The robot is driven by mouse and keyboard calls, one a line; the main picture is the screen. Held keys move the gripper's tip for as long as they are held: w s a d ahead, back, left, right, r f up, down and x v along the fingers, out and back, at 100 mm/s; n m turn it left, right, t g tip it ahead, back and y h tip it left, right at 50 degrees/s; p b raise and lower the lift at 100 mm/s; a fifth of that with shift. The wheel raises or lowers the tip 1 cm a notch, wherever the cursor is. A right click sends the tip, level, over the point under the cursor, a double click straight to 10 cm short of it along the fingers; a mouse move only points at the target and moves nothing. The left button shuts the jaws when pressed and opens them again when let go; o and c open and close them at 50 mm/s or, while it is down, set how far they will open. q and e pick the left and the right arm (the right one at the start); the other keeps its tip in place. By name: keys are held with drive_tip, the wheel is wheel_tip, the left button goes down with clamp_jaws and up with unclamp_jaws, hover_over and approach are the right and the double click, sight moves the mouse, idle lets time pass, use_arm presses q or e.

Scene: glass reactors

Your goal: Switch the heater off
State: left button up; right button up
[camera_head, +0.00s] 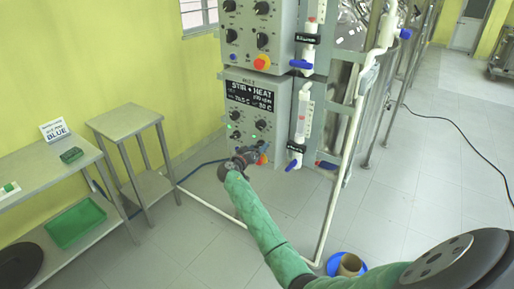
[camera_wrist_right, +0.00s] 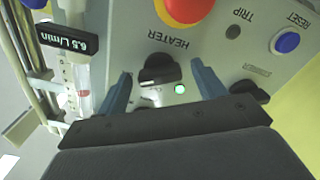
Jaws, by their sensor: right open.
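The black heater knob (camera_wrist_right: 157,70) sits on the grey panel next to the word HEATER in the right wrist view. My right gripper (camera_wrist_right: 160,76) is open, with one blue-grey finger on each side of the knob. I cannot tell whether the fingers touch it. A lit lamp (camera_wrist_right: 180,88) with a greenish rim is beside the knob. In the head view my right gripper (camera_head: 244,157) is at the bottom of the lower control box (camera_head: 278,95) and hides the knob there. The box's display (camera_head: 250,93) reads STIR + HEAT. My left gripper is not in view.
A red button (camera_wrist_right: 184,8) and a blue RESET button (camera_wrist_right: 286,42) are near the knob. A flow meter (camera_wrist_right: 83,75) stands beside the panel. A second control box (camera_head: 258,35) is above. A small table (camera_head: 125,118) is at the left.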

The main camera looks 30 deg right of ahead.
drive_tip(key=shift+d, duration=0.1)
drive_tip(key=shift+c, duration=0.4)
drive_tip(key=c, duration=0.9)
